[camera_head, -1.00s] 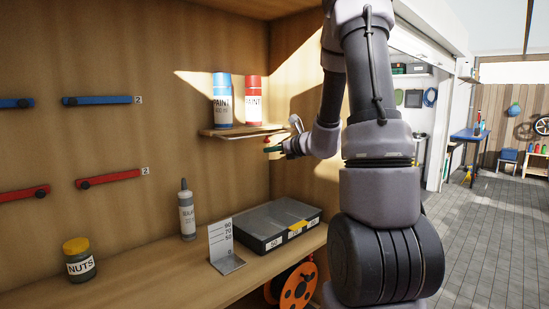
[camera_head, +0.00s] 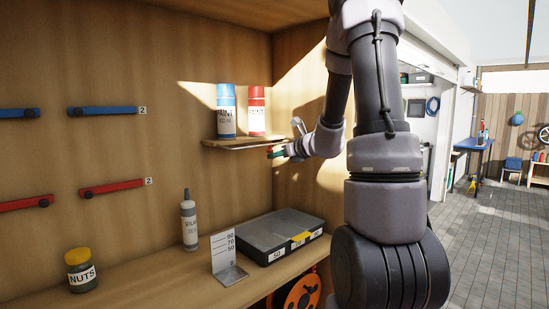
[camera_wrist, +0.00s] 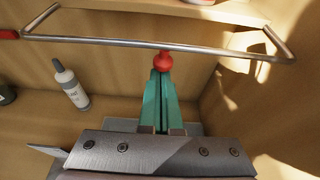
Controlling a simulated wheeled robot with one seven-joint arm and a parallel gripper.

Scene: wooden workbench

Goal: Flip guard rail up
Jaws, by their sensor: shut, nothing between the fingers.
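The guard rail (camera_wrist: 100,41) is a thin metal bar with bent ends. It crosses the top of the wrist view, and a red knob (camera_wrist: 163,63) sits at its middle. In the head view the rail (camera_head: 250,147) runs low along the front of the small shelf (camera_head: 222,143). My gripper (camera_head: 275,152) is at the right part of the shelf front. Its green fingers (camera_wrist: 162,76) are shut and empty. Their tips are right at the knob; whether they touch it I cannot tell.
A blue paint can (camera_head: 226,112) and a red paint can (camera_head: 257,112) stand on the shelf. Below are a sealant bottle (camera_head: 189,220), a nuts jar (camera_head: 81,271), a grey case (camera_head: 270,238) and an angled scale plate (camera_head: 226,262). The right side wall is close to my arm.

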